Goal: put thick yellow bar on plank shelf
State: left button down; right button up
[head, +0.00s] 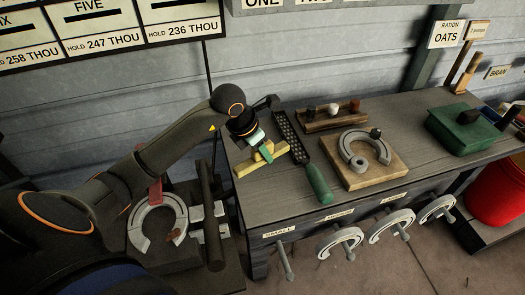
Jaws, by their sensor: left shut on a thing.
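The thick yellow bar (246,168) is in the jaws of my left gripper (262,153). The gripper comes in from the left and points down, with its teal fingers closed across the bar's middle. The bar lies roughly level at the left end of the grey plank-topped bench (270,205). I cannot tell whether it touches the bench top or hangs just above it. No separate plank shelf can be made out for certain. My right gripper is not in view.
A green-handled rasp (317,185) lies just right of the bar. Beyond it are a wooden rack (322,121), a horseshoe on a wooden block (372,178) and a green box (465,133). Horseshoes hang on the bench front. A red bucket (497,195) stands at right.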

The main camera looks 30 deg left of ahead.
aim_at(262, 163)
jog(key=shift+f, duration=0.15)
pick_arm(q)
jog(key=shift+f+b, duration=0.55)
jog(key=shift+b, duration=0.1)
notch_tip(262, 163, down, 4)
jog(key=b, duration=0.3)
jog(key=shift+r, duration=0.2)
jog(key=shift+f, duration=0.35)
jog(key=shift+f+b, duration=0.2)
jog(key=shift+b, duration=0.2)
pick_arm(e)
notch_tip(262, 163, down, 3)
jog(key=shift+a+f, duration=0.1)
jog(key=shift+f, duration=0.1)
pick_arm(q)
jog(key=shift+f+b, duration=0.45)
jog(key=shift+f, duration=0.15)
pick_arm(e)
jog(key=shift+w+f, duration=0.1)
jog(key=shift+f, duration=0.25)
pick_arm(q)
jog(key=shift+c, duration=2.3)
grip_release()
